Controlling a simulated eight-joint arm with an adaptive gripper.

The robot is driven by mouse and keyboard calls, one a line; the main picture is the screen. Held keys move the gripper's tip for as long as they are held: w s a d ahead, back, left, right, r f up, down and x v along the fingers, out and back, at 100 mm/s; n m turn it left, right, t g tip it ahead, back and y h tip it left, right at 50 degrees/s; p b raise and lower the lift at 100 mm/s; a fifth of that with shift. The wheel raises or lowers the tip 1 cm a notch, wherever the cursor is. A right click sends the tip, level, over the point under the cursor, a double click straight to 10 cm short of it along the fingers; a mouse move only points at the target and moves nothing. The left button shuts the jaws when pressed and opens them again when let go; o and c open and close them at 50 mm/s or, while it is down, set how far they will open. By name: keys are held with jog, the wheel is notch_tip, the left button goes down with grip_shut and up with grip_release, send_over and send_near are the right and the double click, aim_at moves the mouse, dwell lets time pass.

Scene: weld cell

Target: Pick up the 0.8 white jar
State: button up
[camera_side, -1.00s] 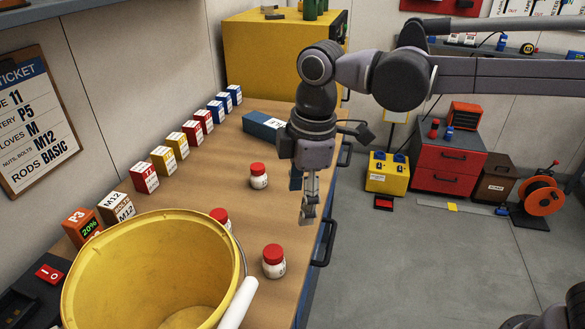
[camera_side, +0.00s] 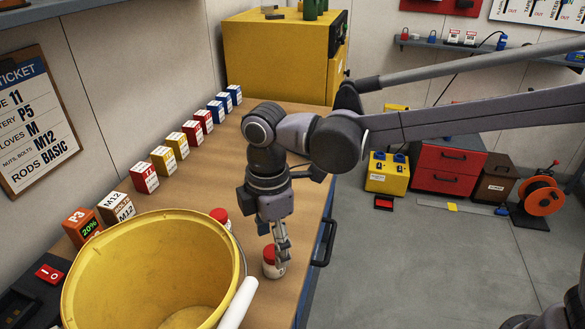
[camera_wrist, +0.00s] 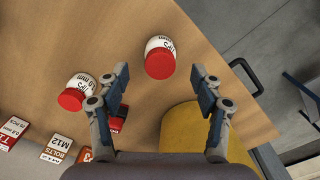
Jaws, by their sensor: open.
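A white jar with a red lid (camera_side: 269,268) stands at the bench's right side, partly behind my gripper (camera_side: 283,250) in the side view. In the wrist view this jar (camera_wrist: 160,57) lies between and just beyond my open, empty fingertips (camera_wrist: 160,76). Its label reads TIPS; its size is not legible. A second jar (camera_wrist: 78,92) stands to the left, its label seeming to end in .0 mm.
The yellow bucket (camera_side: 75,285) stands close to the near jars, with its white handle grip (camera_side: 238,303) beside them. Several labelled boxes (camera_side: 162,159) line the wall. Drawer handles (camera_side: 326,243) stick out from the bench's right side. The bench beyond is mostly clear.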

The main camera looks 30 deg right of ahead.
jog(key=shift+d+f, duration=0.2)
jog(key=shift+f, duration=2)
jog(key=c, duration=1.3)
